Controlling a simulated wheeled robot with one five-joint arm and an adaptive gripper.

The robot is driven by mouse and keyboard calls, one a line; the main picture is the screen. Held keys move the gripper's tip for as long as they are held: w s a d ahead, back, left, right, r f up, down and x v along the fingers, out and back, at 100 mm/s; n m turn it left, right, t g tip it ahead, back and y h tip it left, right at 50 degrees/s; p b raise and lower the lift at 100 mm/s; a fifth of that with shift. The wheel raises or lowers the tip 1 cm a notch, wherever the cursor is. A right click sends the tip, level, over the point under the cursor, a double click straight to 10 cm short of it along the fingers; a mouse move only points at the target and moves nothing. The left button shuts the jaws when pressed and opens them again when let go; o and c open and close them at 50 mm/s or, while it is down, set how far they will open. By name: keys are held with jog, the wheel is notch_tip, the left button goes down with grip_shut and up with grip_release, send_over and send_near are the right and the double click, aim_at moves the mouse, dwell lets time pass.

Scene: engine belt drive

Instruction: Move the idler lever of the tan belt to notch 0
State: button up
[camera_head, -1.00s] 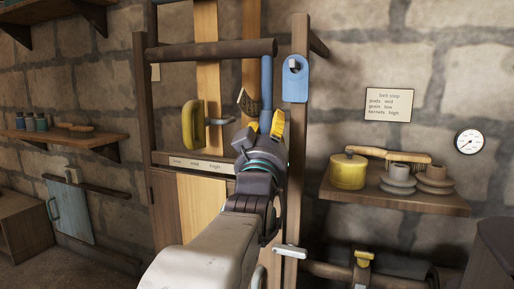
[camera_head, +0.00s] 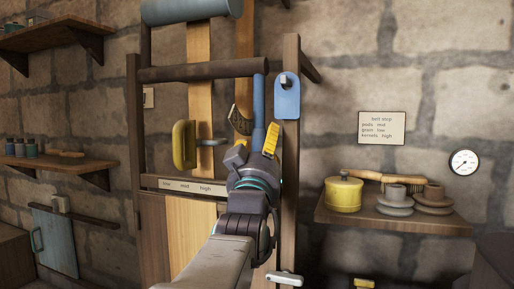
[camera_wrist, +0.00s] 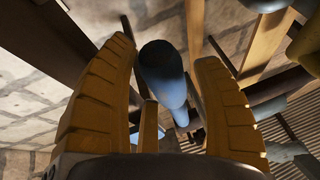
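The tan belt (camera_head: 200,95) runs vertically inside the dark wooden frame, with a second tan strand (camera_head: 243,45) to its right. A blue lever handle (camera_head: 258,105) hangs down at the frame's right side; I cannot tell for sure that it is the tan belt's idler lever. My gripper (camera_head: 256,145) is at the handle's lower end. In the wrist view, a blue rounded bar (camera_wrist: 165,80) lies between the two yellow fingers of my gripper (camera_wrist: 168,60), with narrow gaps beside it. The gripper looks open.
A yellow handle (camera_head: 184,145) sits left, over the tan strand. A blue plate (camera_head: 287,97) is on the right post (camera_head: 290,150). A shelf (camera_head: 400,218) with a yellow pot (camera_head: 344,195) stands right.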

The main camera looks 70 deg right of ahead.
jog(key=shift+o, duration=0.8)
jog(key=shift+f, duration=0.1)
jog(key=shift+a, duration=0.1)
jog(key=v, duration=1.1)
jog(key=shift+a, duration=0.35)
jog(key=shift+s+f, duration=0.1)
jog(key=shift+s, duration=0.05)
